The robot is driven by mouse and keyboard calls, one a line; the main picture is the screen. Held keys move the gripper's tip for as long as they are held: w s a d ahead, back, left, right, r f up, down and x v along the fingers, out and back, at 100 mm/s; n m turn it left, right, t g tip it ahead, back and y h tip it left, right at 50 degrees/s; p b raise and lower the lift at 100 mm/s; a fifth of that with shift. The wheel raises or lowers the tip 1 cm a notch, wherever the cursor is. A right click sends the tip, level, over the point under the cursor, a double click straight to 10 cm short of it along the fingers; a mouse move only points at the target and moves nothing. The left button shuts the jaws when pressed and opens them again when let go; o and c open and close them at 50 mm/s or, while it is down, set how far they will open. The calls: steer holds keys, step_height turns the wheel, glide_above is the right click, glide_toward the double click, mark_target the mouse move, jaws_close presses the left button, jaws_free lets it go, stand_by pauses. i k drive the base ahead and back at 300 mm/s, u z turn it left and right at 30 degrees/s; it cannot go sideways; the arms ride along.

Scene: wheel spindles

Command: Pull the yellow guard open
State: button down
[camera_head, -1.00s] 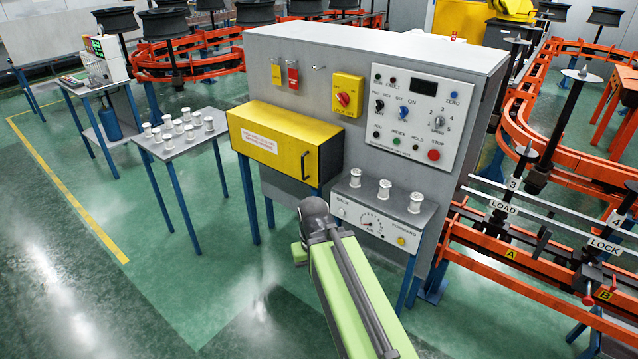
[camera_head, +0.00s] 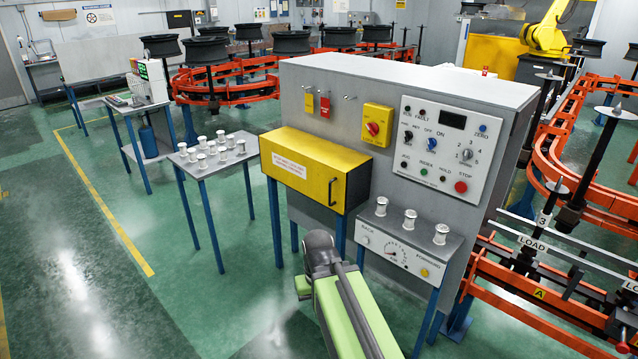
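The yellow guard (camera_head: 305,166) is a box-like cover on the front of the grey control cabinet (camera_head: 300,95). It has a white label with red print on its long face and a dark upright handle (camera_head: 332,191) on its right end. It looks closed. My green arm reaches up from the bottom of the view and ends in a dark grey joint just below and in front of the guard, apart from it in the picture. My gripper's fingers do not show; the arm hides them or they are out of sight.
A ledge (camera_head: 398,246) with several white spools and a dial juts out right of the guard. A small table (camera_head: 215,158) with more spools stands to the left. Orange conveyor rails (camera_head: 590,210) run at the right. Green floor is open at front left.

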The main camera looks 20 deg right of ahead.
mark_target(316, 166)
steer(key=u, duration=0.45)
steer(key=i, duration=1.35)
steer(key=u, duration=0.15)
